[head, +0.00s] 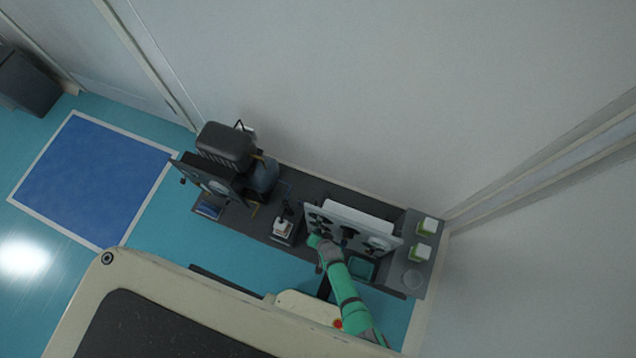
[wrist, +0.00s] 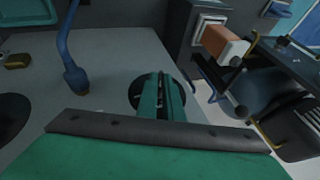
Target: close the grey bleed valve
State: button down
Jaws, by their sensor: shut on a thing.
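The light grey valve panel (head: 352,217) stands on the dark bench, with several dark round fittings on its face. My gripper (head: 318,242) is at the left part of this panel. In the wrist view my gripper (wrist: 160,98) has its green fingers close together in front of a dark round fitting (wrist: 138,95) on the panel face. The fingers are shut on the grey bleed valve there; its handle is mostly hidden between them, so its turn angle cannot be told. A blue lever handle (wrist: 73,65) sticks out of the panel nearby, apart from my fingers.
A second panel (head: 208,178) and a dark rounded machine (head: 226,146) stand at the bench's left. A small white-topped device (head: 283,229) sits between the panels. The blue floor in front is open.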

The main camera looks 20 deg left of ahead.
jog(key=shift+s+a+h, duration=0.1)
jog(key=shift+a+h, duration=0.1)
jog(key=shift+h, duration=0.2)
jog(key=shift+w+d+r+h, duration=0.1)
jog(key=shift+w+r+h, duration=0.2)
jog(key=shift+w, duration=0.25)
jog(key=c, duration=2)
grip_release()
jog(key=shift+o, duration=0.4)
jog(key=shift+f, duration=0.1)
jog(key=shift+s, duration=0.1)
jog(key=v, duration=1)
jog(key=shift+r, duration=0.4)
jog(key=shift+s+d, duration=0.1)
